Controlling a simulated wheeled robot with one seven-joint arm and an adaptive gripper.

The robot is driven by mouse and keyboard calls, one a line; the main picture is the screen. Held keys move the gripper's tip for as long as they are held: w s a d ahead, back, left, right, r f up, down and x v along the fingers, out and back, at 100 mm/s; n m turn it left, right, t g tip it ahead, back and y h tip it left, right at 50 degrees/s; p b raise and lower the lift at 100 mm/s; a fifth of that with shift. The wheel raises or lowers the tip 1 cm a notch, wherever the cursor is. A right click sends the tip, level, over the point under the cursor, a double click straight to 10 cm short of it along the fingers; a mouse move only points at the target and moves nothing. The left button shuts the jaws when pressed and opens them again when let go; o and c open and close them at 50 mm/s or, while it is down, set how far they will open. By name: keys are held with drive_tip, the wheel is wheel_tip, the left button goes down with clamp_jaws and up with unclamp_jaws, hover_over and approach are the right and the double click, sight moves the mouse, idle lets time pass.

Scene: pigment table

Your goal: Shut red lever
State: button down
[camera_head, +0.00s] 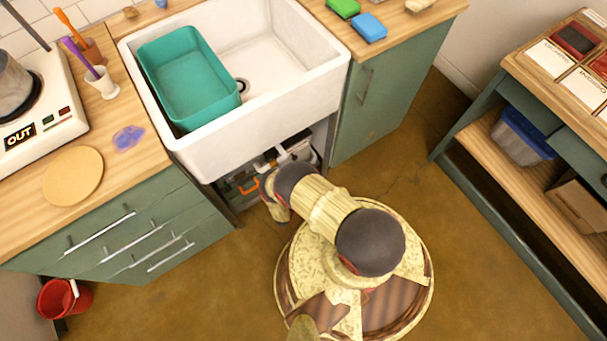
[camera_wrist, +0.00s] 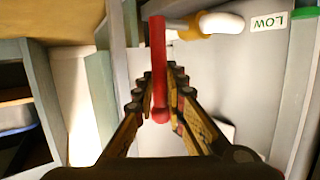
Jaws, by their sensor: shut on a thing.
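The red lever (camera_wrist: 158,50) shows in the wrist view as a straight red bar with a rounded end. It runs from a pipe (camera_wrist: 207,23) with a brass-coloured fitting down between my fingers. My gripper (camera_wrist: 160,88) has one finger on each side of the lever near its rounded end and is shut on it. In the head view my arm reaches into the open space under the white sink (camera_head: 235,140). My fingers and the red lever cannot be made out clearly there.
A label reading LOW (camera_wrist: 269,21) appears upside down beside the pipe. In the head view, an orange part (camera_head: 249,187) shows under the sink. Green cabinets (camera_head: 130,240) flank the opening. A teal basin (camera_head: 190,80) sits in the sink. A red bucket (camera_head: 62,300) stands at left.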

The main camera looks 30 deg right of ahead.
drive_tip(key=shift+s+a+f, duration=0.1)
drive_tip(key=shift+a, duration=0.05)
idle(0.5)
drive_tip(key=c, duration=1.8)
unclamp_jaws()
drive_tip(key=shift+a, duration=0.1)
drive_tip(key=v, duration=1.2)
drive_tip(key=shift+f, duration=0.25)
drive_tip(key=shift+r, duration=0.1)
